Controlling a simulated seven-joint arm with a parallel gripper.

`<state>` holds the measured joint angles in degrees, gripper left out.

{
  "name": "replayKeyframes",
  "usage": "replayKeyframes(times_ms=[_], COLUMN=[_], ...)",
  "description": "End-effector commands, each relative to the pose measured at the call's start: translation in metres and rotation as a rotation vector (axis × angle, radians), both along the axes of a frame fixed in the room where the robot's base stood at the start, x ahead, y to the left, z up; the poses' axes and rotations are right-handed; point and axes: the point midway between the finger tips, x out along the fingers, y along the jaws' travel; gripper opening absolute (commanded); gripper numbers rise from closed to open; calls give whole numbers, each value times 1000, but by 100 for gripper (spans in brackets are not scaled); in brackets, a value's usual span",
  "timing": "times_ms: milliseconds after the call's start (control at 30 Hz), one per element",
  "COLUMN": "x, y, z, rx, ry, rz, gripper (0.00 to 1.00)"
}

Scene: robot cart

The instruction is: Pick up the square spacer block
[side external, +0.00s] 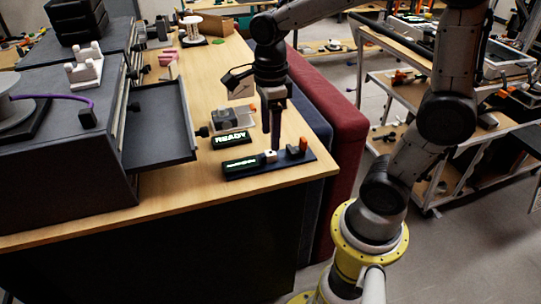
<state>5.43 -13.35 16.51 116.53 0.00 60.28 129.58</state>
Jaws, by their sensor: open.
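A small whitish block (270,156), which looks like the square spacer block, sits on a dark blue board (310,157) near the right front corner of the wooden table. My gripper (275,146) points down just above and slightly right of this block. The fingers show nearly edge-on and look like one dark bar, so the gap between them is hidden. They seem open, with nothing seen between them. Whether the fingertips touch or flank the block cannot be told from this view.
On the same board are a lit dark label (243,164) to the left and an orange-topped part (303,144) to the right. A READY sign (231,139) and a clear tray (235,117) stand behind. An open drawer (160,130) juts out at left.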

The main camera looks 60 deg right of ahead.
Motion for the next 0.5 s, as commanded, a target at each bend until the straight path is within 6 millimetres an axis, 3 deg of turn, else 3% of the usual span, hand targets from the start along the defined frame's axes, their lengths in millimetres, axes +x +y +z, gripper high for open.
replayKeyframes(times_ms=[300,500], x=[-2,-1], y=[2,2], z=[-41,-51], rx=[0,0], ry=[6,1], rz=[0,0], gripper=[65,65])
